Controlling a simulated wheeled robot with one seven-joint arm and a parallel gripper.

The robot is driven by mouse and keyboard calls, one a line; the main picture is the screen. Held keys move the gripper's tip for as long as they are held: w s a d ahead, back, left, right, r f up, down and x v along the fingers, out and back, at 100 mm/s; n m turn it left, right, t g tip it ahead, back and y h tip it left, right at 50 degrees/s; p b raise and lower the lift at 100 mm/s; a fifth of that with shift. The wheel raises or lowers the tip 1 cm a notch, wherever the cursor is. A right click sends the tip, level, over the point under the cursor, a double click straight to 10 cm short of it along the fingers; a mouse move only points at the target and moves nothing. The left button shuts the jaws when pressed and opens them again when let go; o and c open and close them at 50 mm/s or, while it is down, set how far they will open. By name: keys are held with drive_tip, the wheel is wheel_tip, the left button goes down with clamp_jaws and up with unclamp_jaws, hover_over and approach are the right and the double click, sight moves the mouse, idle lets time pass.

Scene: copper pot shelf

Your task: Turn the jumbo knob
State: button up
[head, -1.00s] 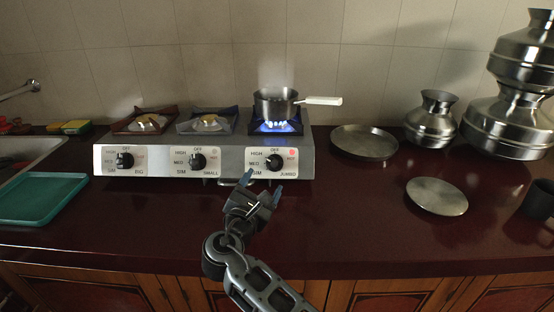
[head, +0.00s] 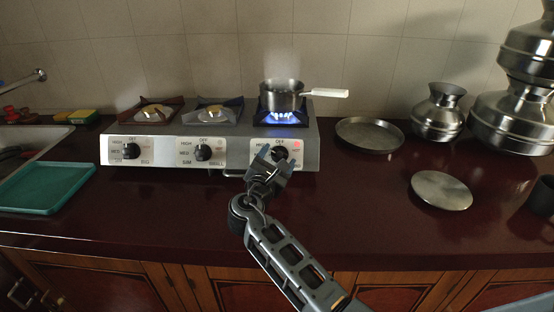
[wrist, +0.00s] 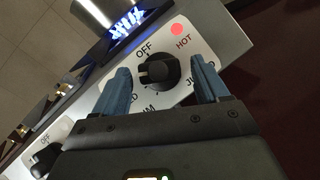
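The jumbo knob (wrist: 158,71) is a black dial on the white right-hand panel of the steel stove. In the wrist view it sits between and just beyond my two blue fingertips, with OFF above it and a lit red HOT light (wrist: 176,28) beside it. My gripper (wrist: 162,85) is open, one finger on each side of the knob, with gaps showing; I cannot tell whether a finger touches it. In the head view my gripper (head: 272,155) partly covers the jumbo panel, and the knob (head: 280,154) shows only in part behind it.
A steel pot (head: 282,95) with a white handle stands over a blue flame on the right burner. The small knob (head: 203,152) and big knob (head: 131,150) are to the left.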

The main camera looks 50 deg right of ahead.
drive_tip(key=c, duration=1)
drive_tip(key=shift+m+g, duration=0.4)
drive_tip(key=shift+m, duration=0.1)
drive_tip(key=m+g, duration=0.1)
drive_tip(key=m, duration=0.1)
drive_tip(key=m+g, duration=0.2)
drive_tip(key=m, duration=0.1)
drive_tip(key=shift+w+a+r+m+y, duration=0.1)
drive_tip(key=shift+w+r+m+y, duration=0.1)
drive_tip(key=shift+w+m+y, duration=0.1)
drive_tip(key=m+g+y, duration=0.1)
drive_tip(key=m+g, duration=0.1)
drive_tip(key=m, duration=0.2)
drive_tip(key=shift+r, duration=0.2)
drive_tip(key=shift+m+g+y+p, duration=0.5)
drive_tip(key=shift+m+y, duration=0.4)
drive_tip(key=shift+m, duration=0.6)
drive_tip(key=o, duration=1)
drive_tip(key=shift+w, duration=0.1)
drive_tip(key=shift+o, duration=0.2)
